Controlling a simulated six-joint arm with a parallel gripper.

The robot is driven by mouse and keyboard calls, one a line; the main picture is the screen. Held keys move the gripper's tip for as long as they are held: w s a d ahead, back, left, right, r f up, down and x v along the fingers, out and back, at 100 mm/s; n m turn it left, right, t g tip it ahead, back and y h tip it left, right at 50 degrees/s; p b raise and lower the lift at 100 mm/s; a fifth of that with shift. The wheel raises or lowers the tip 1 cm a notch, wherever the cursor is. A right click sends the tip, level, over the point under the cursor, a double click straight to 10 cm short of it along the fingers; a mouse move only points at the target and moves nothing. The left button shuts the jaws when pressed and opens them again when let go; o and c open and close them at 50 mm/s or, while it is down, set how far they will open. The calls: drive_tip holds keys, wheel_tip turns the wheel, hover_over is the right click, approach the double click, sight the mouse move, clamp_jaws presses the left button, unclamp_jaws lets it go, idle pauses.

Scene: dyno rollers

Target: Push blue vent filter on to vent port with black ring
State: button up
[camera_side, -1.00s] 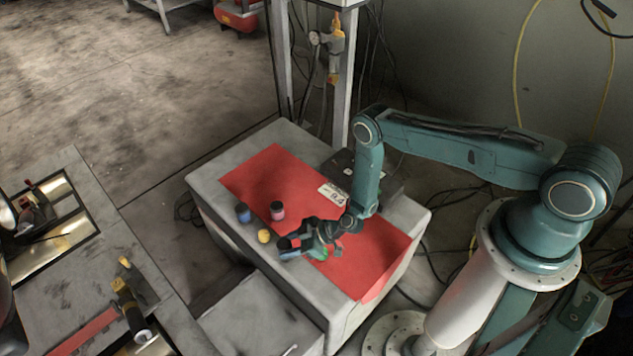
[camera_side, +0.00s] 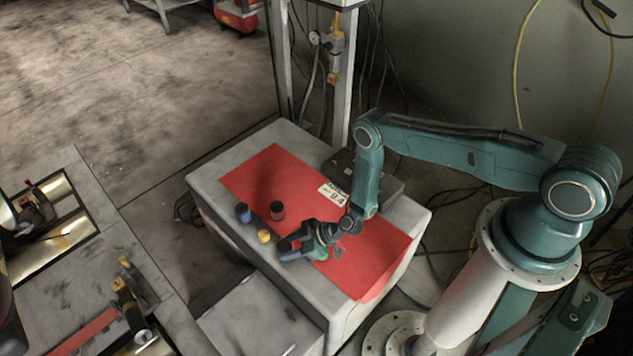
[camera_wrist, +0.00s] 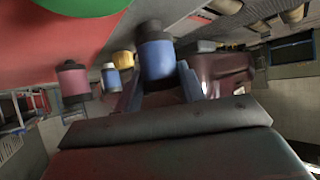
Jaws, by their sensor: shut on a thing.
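My gripper (camera_side: 291,248) is low over the near left edge of the red mat, its fingers pointing left. In the wrist view my gripper (camera_wrist: 160,88) is shut on a blue cylinder with a black end (camera_wrist: 156,58), the blue vent filter. In the side view the held filter is small and dark, hard to tell from the fingers. A second blue cylinder with a dark top (camera_side: 243,213) stands to the left. A pink-and-black cylinder (camera_wrist: 73,80) and a yellow one (camera_side: 264,236) stand nearby. I cannot tell which part is the port with the black ring.
The red mat (camera_side: 375,255) covers much of the grey bench (camera_side: 225,178). A white label (camera_side: 333,194) lies on the mat behind my wrist. A green part (camera_side: 321,254) is beside my gripper. The mat's far left part is clear.

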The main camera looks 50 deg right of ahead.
drive_tip(key=o, duration=1.1)
drive_tip(key=shift+f, duration=0.1)
drive_tip(key=shift+s+d, duration=0.1)
drive_tip(key=shift+v, duration=6.8)
